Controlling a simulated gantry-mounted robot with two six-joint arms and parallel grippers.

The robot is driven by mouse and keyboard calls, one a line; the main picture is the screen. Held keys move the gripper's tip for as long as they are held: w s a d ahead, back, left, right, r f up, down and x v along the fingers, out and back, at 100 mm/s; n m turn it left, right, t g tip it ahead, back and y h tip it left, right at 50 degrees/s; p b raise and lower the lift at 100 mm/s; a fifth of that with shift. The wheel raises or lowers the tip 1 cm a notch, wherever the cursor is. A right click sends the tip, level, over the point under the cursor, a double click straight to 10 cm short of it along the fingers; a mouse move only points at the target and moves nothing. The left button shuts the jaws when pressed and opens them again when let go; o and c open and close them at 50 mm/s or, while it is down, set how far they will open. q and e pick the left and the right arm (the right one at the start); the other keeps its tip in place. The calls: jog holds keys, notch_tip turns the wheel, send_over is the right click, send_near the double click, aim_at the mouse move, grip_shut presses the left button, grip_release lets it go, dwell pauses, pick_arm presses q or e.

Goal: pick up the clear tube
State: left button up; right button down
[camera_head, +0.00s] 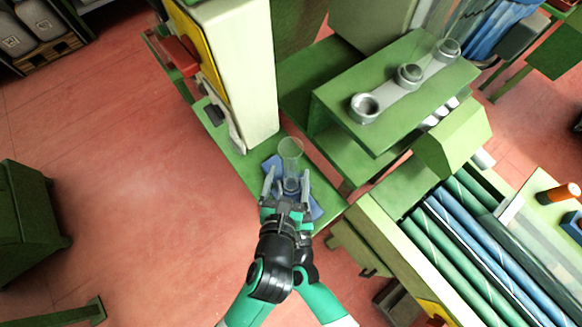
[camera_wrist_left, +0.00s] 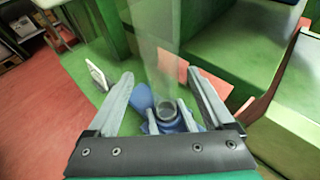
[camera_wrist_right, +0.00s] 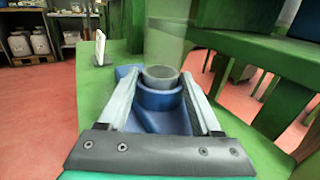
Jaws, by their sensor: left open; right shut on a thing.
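The clear tube (camera_head: 290,156) stands upright in a grey ring on a blue holder (camera_wrist_right: 150,121), on a green surface. It also shows in the left wrist view (camera_wrist_left: 160,50) and right wrist view (camera_wrist_right: 168,35). My left gripper (camera_head: 287,177) is open, its fingers on either side of the tube, with gaps visible in the left wrist view (camera_wrist_left: 160,75). My right gripper (camera_wrist_right: 158,76) is shut on the blue holder, its fingers at the holder's collar just below the ring. In the head view the left gripper mostly hides it.
A white and yellow machine (camera_head: 238,75) stands close behind and left of the tube. A green bench (camera_head: 340,131) with several grey cups (camera_head: 365,108) stands at right. Blue and green rollers (camera_head: 478,235) lie lower right. The red floor at left is clear.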

pick_arm(q)
jog(key=x, duration=0.5)
jog(key=shift+w+d, duration=0.2)
jog(key=shift+w, duration=0.05)
jog(key=shift+c, duration=0.3)
grip_shut()
